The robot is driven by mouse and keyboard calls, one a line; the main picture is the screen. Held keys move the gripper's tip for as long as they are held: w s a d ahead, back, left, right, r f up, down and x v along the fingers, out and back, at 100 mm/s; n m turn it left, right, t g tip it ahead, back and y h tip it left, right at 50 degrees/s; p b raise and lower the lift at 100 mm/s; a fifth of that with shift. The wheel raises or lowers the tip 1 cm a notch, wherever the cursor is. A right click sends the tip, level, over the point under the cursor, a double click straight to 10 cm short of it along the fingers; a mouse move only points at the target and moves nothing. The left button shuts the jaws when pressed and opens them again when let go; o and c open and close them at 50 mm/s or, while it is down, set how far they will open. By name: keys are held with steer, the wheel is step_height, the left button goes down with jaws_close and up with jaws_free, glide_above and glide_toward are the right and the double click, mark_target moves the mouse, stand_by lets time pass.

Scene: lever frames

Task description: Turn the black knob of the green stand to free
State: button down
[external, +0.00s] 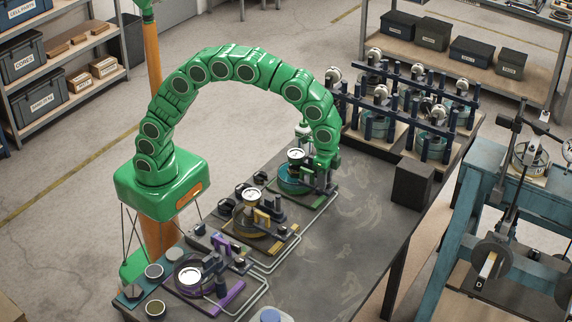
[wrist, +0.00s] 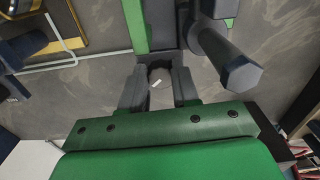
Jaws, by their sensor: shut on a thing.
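The green stand (external: 318,204) is the farthest of the three stands along the table, with a gauge and a teal ring on it. In the wrist view its green bar (wrist: 136,27) runs above my gripper. My gripper (wrist: 159,88) is shut on the black knob (wrist: 160,73), a dark round piece between the two fingers. A short white mark shows on the knob, slanting slightly. In the external view my gripper (external: 322,178) is down at the stand and hides the knob. No lettering for the knob's positions is readable.
A thick dark hexagonal post (wrist: 226,62) stands close to the right of my fingers. A yellow stand (external: 262,228) and a purple stand (external: 205,283) are nearer the camera, joined by pale pipes. A black box (external: 412,182) stands right. The table's right middle is clear.

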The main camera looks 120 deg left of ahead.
steer(key=c, duration=0.8)
jaws_free()
steer(key=shift+r, duration=3.9)
